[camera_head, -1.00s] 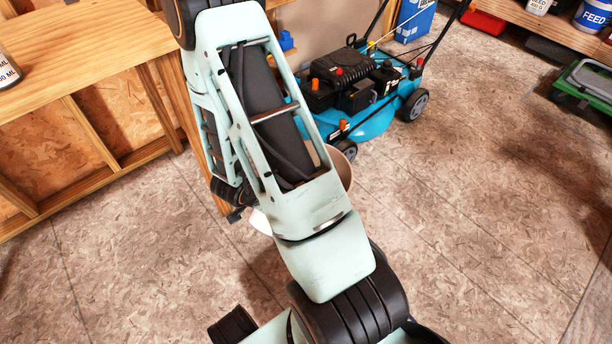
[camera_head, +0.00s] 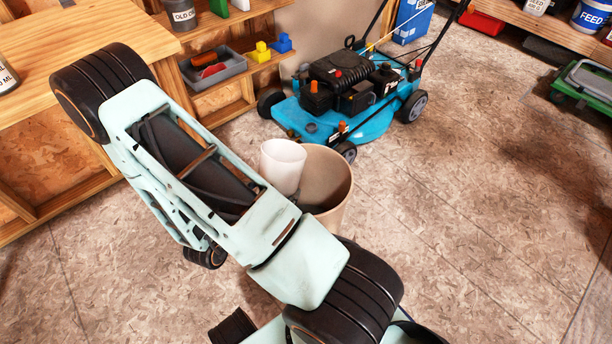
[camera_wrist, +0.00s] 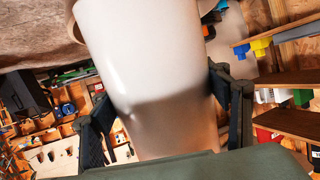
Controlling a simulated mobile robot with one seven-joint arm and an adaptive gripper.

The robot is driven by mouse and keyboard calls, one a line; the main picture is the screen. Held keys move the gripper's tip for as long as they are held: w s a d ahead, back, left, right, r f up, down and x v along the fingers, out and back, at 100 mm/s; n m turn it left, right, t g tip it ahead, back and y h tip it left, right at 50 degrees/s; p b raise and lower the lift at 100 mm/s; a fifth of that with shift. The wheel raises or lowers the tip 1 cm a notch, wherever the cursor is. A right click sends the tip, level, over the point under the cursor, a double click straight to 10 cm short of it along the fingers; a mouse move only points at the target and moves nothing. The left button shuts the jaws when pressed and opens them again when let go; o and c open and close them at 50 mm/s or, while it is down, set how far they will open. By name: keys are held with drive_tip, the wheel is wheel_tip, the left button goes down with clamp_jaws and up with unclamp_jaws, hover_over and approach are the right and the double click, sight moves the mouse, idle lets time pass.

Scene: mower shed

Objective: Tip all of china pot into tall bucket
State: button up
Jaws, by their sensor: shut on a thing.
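The china pot (camera_head: 283,168) is plain white and shows in the head view at the left side of the tall bucket's mouth, overlapping its rim in the picture. Its contents cannot be made out. The tall bucket (camera_head: 338,190) is beige, open-topped and stands on the floor, its lower left part hidden behind my arm. In the wrist view the pot (camera_wrist: 150,60) fills the middle, between the dark fingers of my gripper (camera_wrist: 165,118), which is shut on it. My arm hides the gripper in the head view.
A blue lawn mower (camera_head: 350,95) stands just behind the bucket. A wooden workbench (camera_head: 85,45) is at the left, with shelves holding a grey tray (camera_head: 212,72) and coloured blocks.

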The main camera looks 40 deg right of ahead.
sight(272, 175)
drive_tip(key=shift+w+a+t+h, duration=0.2)
drive_tip(key=shift+t+h, duration=0.5)
drive_tip(key=shift+h, duration=0.4)
drive_tip(key=shift+w+f+n+t+h, duration=0.15)
drive_tip(key=shift+f+n+t+h, duration=0.25)
drive_tip(key=shift+h, duration=0.3)
drive_tip(key=shift+f, duration=0.15)
wheel_tip(272, 175, up, 6)
drive_tip(key=p, duration=0.5)
